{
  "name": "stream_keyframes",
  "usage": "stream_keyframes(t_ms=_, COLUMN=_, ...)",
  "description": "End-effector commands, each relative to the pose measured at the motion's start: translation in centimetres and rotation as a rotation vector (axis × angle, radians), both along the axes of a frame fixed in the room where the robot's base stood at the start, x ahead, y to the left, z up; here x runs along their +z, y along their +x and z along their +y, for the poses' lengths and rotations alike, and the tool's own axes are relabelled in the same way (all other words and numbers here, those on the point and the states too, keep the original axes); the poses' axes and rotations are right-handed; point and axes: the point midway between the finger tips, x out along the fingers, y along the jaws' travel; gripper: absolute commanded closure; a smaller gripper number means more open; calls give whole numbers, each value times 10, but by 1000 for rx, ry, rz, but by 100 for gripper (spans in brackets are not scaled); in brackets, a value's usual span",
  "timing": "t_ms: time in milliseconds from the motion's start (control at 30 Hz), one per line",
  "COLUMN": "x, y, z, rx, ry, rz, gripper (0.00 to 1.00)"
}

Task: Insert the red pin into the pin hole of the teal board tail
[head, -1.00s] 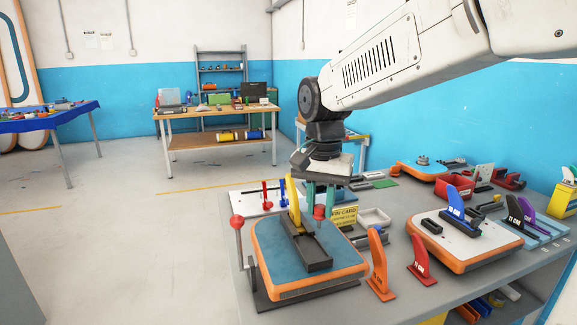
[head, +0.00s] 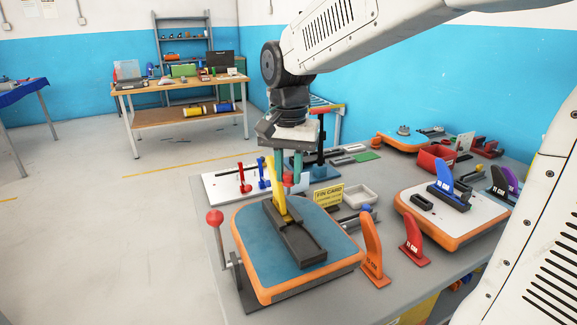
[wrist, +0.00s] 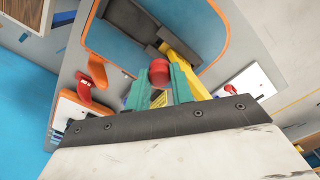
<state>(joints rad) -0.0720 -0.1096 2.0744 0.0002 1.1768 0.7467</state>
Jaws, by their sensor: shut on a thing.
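The teal board tail (head: 252,240) with an orange rim lies on the grey bench. A dark fin box (head: 298,240) sits on it, with a yellow fin (head: 270,185) standing at its far end. My gripper (head: 291,176) is above the board's far edge, just right of and behind the yellow fin. In the wrist view, its teal fingers (wrist: 164,88) are shut on the red pin's round head (wrist: 159,71). The pin's shaft is hidden, and I cannot make out the pin hole. The fin box (wrist: 127,22) and yellow fin (wrist: 184,56) lie just beyond the fingers.
A red-knobbed lever (head: 215,217) stands at the board's left. Orange (head: 373,252) and red (head: 412,240) fins stand to its right. A white plate (head: 218,188) with red and blue pins, a yellow card (head: 328,196) and a white tray (head: 359,196) lie behind.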

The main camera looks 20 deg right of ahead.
Motion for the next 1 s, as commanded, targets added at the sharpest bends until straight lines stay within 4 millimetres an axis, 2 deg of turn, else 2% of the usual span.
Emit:
stream_keyframes(t_ms=500, x=-45, y=0, z=1, rx=1, ry=0, rz=1, gripper=98)
stream_keyframes(t_ms=1000, x=-52, y=0, z=1, rx=1, ry=0, rz=0, gripper=98)
